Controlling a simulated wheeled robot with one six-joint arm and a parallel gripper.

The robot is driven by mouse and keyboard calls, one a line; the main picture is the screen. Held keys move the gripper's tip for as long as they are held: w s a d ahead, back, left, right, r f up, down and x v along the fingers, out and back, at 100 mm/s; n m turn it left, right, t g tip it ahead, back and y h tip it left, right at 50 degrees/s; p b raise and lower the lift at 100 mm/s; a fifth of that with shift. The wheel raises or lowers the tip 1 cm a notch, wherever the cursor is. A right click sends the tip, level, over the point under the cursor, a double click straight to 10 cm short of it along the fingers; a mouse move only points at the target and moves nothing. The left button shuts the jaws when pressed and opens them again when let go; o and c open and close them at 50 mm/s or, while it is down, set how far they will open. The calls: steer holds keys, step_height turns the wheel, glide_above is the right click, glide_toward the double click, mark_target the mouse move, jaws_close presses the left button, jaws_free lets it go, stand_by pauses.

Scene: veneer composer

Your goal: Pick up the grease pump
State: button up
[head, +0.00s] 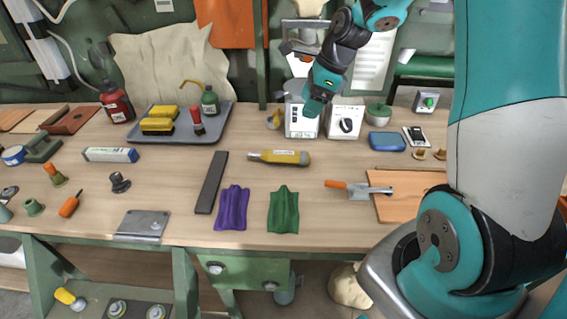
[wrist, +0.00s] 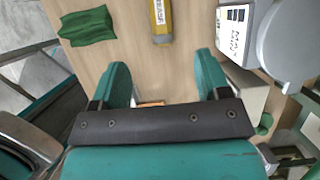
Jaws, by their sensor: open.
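The pump is beyond the fingertips, roughly in line with the gap. In the head view my gripper (head: 315,104) is above and behind the pump, in front of the white devices.
A white scale-like device (head: 301,120) and a white box with a dial (head: 345,119) stand behind the pump. A green cloth (head: 284,211), a purple cloth (head: 232,208) and a dark bar (head: 211,183) lie nearer the front. A trowel (head: 360,190) lies to the right. Bench around the pump is clear.

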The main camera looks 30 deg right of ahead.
steer(key=b, duration=0.1)
glide_toward(285, 151)
steer(key=shift+m, duration=0.3)
steer(key=x, duration=0.5)
steer(key=shift+w+a+f, duration=0.1)
steer(key=shift+w+f, duration=0.05)
steer(key=x, duration=0.5)
steer(key=shift+s+f+b, duration=0.2)
steer(key=shift+s+b, duration=0.15)
steer(key=shift+s, duration=0.05)
steer(key=c, duration=1.1)
steer(key=shift+c, duration=0.2)
steer(key=shift+r, duration=0.1)
step_height(285, 151, up, 20)
steer(key=p, duration=0.2)
